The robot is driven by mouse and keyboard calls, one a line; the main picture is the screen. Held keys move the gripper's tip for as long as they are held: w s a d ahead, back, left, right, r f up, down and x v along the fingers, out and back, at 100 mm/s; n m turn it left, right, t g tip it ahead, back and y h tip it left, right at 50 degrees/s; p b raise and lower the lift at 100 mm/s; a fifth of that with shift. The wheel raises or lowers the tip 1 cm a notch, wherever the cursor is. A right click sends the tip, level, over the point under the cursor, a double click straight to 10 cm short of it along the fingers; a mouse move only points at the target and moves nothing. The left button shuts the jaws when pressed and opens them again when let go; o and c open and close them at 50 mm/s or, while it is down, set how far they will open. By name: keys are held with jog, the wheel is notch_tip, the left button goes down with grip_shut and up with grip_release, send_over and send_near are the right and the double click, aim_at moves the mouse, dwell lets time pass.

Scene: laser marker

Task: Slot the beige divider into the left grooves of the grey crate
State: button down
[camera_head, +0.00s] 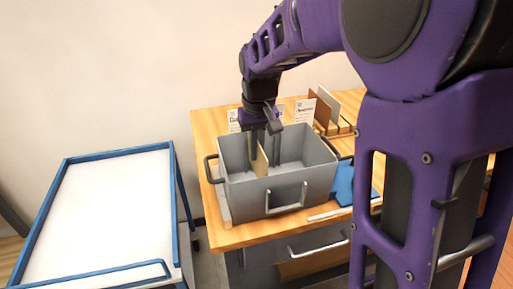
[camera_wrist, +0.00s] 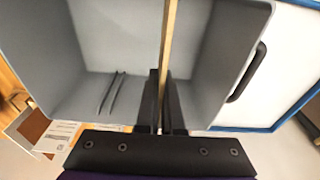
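The grey crate (camera_head: 290,189) stands on the wooden table with its open top facing up. The beige divider (camera_head: 262,160) stands upright inside the crate, left of its middle. It shows edge-on in the wrist view (camera_wrist: 169,30). My gripper (camera_head: 262,135) reaches down into the crate near its back wall. Its fingers (camera_wrist: 163,85) lie close on both sides of the divider and appear shut on it. A pair of dark groove ridges (camera_wrist: 110,92) shows bare on the crate's wall, on the divider's right in the head view. The left grooves and the divider's lower edge are hidden.
A white-topped trolley (camera_head: 100,215) with a blue frame stands left of the table (camera_head: 250,233). A rack with boards (camera_head: 325,108) and small cards (camera_head: 304,111) stands behind the crate. A blue item (camera_head: 344,183) lies at its right. The trolley top is clear.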

aim_at(256, 166)
jog(key=shift+f+b, duration=1.6)
jog(key=shift+f, duration=1.05)
jog(key=c, duration=1)
grip_release()
jog(key=shift+r+p, duration=3.75)
jog(key=shift+r, duration=0.7)
jog(key=shift+r, duration=0.1)
